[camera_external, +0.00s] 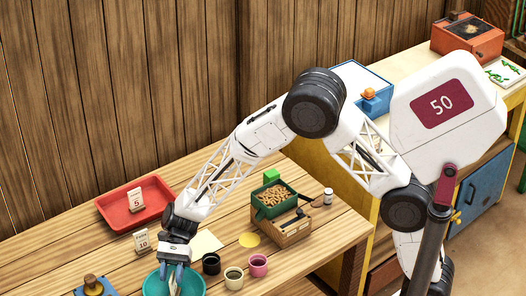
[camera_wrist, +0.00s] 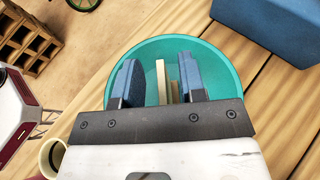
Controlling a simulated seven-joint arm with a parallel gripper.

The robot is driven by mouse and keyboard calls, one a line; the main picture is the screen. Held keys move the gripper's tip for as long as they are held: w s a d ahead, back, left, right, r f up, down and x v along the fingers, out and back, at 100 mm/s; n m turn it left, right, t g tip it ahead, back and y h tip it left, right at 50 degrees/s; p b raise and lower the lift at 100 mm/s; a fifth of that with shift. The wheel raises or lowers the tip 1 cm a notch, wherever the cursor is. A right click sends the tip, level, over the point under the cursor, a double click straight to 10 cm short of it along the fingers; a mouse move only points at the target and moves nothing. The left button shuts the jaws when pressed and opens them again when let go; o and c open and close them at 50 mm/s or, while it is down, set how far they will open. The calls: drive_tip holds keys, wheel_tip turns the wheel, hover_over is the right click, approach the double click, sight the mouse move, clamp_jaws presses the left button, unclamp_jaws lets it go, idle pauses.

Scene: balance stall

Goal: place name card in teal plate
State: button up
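The teal plate (camera_external: 153,287) is on the wooden table at the bottom of the external view, cut off by the frame edge. It also shows in the wrist view (camera_wrist: 223,78). My gripper (camera_external: 174,268) points down over it, its blue fingers reaching into it. In the wrist view my gripper (camera_wrist: 160,80) has its fingers apart. A thin cream card (camera_wrist: 161,82), seen edge-on, stands between them with a gap on each side. It is probably the name card; its face and lower edge are hidden. In the external view a pale sliver of it (camera_external: 174,284) shows below the fingers.
A red tray (camera_external: 151,213) with a number 5 card lies behind the plate; a number 10 card (camera_external: 142,240) stands nearby. Black, cream and pink cups (camera_external: 258,265) stand to the right. A blue block with a knob (camera_external: 94,287) is at left. A green bin (camera_external: 262,211) is farther right.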

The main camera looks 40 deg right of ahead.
drive_tip(key=shift+r, duration=3.4)
drive_tip(key=shift+d, duration=0.1)
drive_tip(key=s+d+r+n+t+h, duration=0.15)
drive_tip(key=d+r, duration=0.25)
drive_tip(key=d, duration=0.5)
drive_tip(key=s+d+r+n+t+h, duration=0.15)
drive_tip(key=d+r, duration=0.25)
drive_tip(key=d, duration=0.5)
drive_tip(key=s+d+r+n+t+h, duration=0.1)
drive_tip(key=d+r+t, duration=0.1)
drive_tip(key=d+r, duration=0.5)
drive_tip(key=s+d+n+t+h, duration=0.1)
drive_tip(key=s+d+t+h, duration=0.1)
drive_tip(key=s+d, duration=0.3)
drive_tip(key=s+d+r+n+t+h, duration=0.1)
drive_tip(key=s+d, duration=0.5)
drive_tip(key=d, duration=0.8)
drive_tip(key=s+d+r+n+t+h, duration=0.1)
drive_tip(key=s+d+t, duration=0.3)
drive_tip(key=d, duration=0.6)
drive_tip(key=shift+s+n+h, duration=0.9)
drive_tip(key=shift+s, duration=0.35)
